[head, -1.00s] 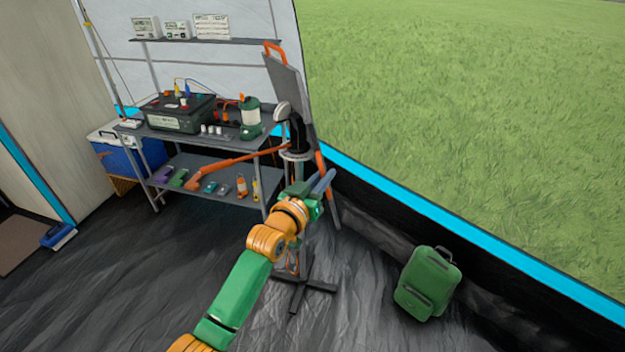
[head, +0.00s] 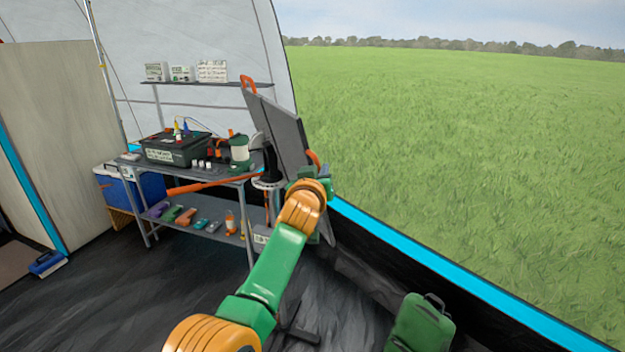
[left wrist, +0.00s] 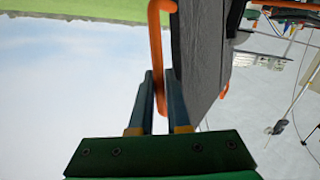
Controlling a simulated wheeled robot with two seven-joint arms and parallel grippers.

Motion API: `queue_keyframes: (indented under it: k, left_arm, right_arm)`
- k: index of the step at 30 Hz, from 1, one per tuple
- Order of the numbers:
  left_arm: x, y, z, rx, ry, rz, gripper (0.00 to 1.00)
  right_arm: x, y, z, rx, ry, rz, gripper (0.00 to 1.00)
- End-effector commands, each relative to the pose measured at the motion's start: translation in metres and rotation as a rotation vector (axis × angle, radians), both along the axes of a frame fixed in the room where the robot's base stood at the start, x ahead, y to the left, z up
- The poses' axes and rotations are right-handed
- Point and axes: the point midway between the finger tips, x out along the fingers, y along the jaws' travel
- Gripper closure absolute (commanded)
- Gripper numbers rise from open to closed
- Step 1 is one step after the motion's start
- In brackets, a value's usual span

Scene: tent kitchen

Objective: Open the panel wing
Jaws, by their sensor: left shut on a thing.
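The grey panel (head: 284,130) stands tilted on a dark stand beside the table, with an orange handle (head: 248,83) at its top left and another orange handle (head: 314,158) at its right edge. In the left wrist view the panel's grey face (left wrist: 200,50) is right of the fingers. My left gripper (left wrist: 158,85) is shut on the orange handle (left wrist: 156,35) at the panel's edge. In the head view my left wrist hides the fingers and part of the handle. My right gripper is not in view.
A metal table (head: 240,174) with a battery box (head: 172,149) and a lantern (head: 239,148) stands left of the panel. A long orange rod (head: 205,184) crosses in front of it. The tent wall opens onto grass.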

Motion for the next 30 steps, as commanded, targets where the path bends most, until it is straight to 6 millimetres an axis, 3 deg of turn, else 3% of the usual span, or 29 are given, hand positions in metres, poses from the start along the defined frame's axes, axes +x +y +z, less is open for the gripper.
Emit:
queue_keyframes:
  k: [11,12,15,30]
  left_arm:
    - [-0.0005,-0.0014,-0.0038,-0.002,0.010,0.000,1.00]
    - [-0.0005,-0.0014,-0.0038,-0.002,0.010,0.000,0.83]
    - [-0.0004,-0.0012,-0.0033,-0.002,0.009,0.001,0.56]
    - [0.0001,0.0004,-0.0002,0.000,0.002,0.003,0.55]
  right_arm:
    - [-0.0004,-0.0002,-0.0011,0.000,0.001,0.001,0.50]
    - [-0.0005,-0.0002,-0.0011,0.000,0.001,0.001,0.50]
    - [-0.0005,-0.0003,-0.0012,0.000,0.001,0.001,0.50]
    - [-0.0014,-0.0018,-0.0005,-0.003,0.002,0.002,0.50]
